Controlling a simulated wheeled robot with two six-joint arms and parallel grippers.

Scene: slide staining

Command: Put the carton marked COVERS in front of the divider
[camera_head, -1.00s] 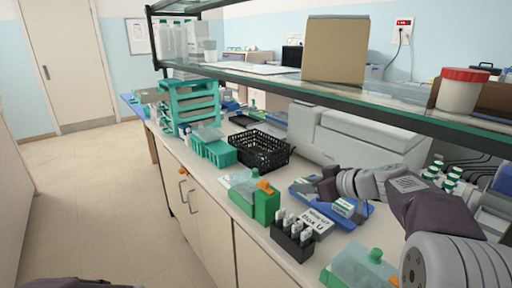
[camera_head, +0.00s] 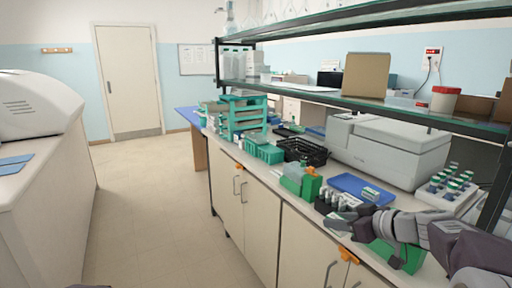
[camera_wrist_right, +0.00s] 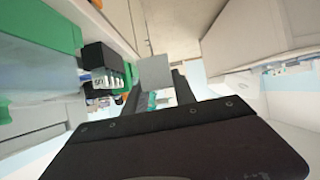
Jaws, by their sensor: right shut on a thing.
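My right gripper (camera_head: 350,217) is shut on a small pale carton (camera_head: 336,221) at the counter's front edge, beside the black slide rack (camera_head: 328,202). In the right wrist view a grey face (camera_wrist_right: 155,72) shows between the dark fingers, with white and green behind it. The lettering on the held carton is too small to read. A tan upright panel (camera_head: 366,75) stands on the glass shelf; I cannot tell whether it is the divider. My left gripper is out of view.
A blue tray (camera_head: 349,184) with a small white-and-green carton (camera_head: 370,193) lies behind the gripper. Green staining boxes (camera_head: 310,187), a black basket (camera_head: 317,155) and a vial rack (camera_head: 447,197) crowd the counter. A red-lidded jar (camera_head: 445,99) stands on the shelf. The floor to the left is clear.

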